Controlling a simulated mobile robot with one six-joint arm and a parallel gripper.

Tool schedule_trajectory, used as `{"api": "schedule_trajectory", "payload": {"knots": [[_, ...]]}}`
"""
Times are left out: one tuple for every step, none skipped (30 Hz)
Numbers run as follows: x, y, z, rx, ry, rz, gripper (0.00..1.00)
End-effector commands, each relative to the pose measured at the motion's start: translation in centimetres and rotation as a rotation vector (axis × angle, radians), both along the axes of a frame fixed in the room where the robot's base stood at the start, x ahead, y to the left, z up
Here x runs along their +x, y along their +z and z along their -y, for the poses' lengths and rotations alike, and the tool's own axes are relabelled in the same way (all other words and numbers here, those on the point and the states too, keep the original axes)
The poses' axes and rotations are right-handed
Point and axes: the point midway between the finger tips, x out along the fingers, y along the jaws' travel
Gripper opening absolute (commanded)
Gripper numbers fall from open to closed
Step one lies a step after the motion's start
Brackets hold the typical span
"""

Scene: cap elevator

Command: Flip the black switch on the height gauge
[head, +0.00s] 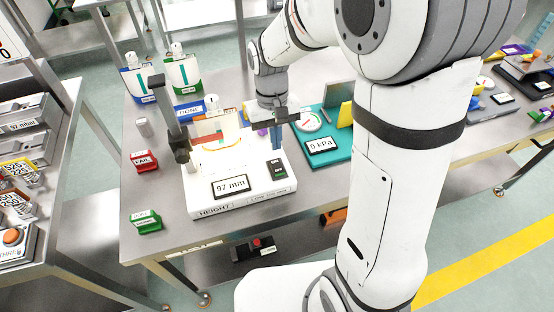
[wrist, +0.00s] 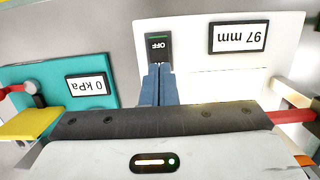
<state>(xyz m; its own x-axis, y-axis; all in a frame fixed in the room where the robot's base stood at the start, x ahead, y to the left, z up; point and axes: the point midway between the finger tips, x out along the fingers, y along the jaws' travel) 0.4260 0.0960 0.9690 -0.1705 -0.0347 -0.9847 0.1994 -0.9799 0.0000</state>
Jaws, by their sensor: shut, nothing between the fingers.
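The white height gauge (head: 240,199) stands on the metal table, with a display reading 97 mm (head: 230,186). Its black switch (head: 277,169) is on the right part of its face. In the wrist view the switch (wrist: 158,48) shows a green rocker area and the word OFF, upside down. My gripper (wrist: 157,70) has its blue fingers shut together and empty, with the tips right at the switch's edge. In the head view my gripper (head: 277,136) is just behind the switch. I cannot tell whether the fingertips touch it.
A teal pressure gauge (head: 337,151) reading 0 kPa stands close on the right, with a yellow block (head: 345,114). A dark post (head: 173,120) rises at the gauge's left. Red (head: 144,161) and green (head: 146,221) label blocks lie left. Bottles stand behind.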

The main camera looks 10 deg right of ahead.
Motion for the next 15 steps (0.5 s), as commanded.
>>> {"api": "schedule_trajectory", "payload": {"knots": [[-0.3,-1.2,0.1,-0.001,0.000,-0.005,0.00],[-0.4,-1.8,0.1,-0.001,0.000,-0.006,0.00],[-0.5,-2.6,0.1,-0.001,0.000,-0.006,0.00],[-0.7,-3.2,0.1,-0.001,0.000,-0.005,0.00],[-0.8,-3.7,0.2,-0.001,0.000,-0.005,0.00],[-0.8,-4.3,0.2,-0.001,0.000,-0.004,0.00],[-0.9,-4.8,0.2,-0.001,0.000,-0.005,0.00],[-1.0,-5.2,0.2,-0.001,0.000,-0.004,0.00],[-1.1,-5.6,0.2,-0.001,0.000,-0.003,0.00],[-1.1,-5.9,0.2,0.000,0.000,-0.002,0.00],[-1.1,-6.2,0.2,0.000,0.000,-0.002,0.00],[-1.2,-6.5,0.2,0.000,0.000,-0.002,0.00],[-1.2,-6.7,0.2,0.000,0.000,-0.002,0.00],[-1.2,-6.8,0.2,0.000,0.000,-0.001,0.00],[-1.2,-7.0,0.2,0.000,0.000,0.000,0.00]]}}
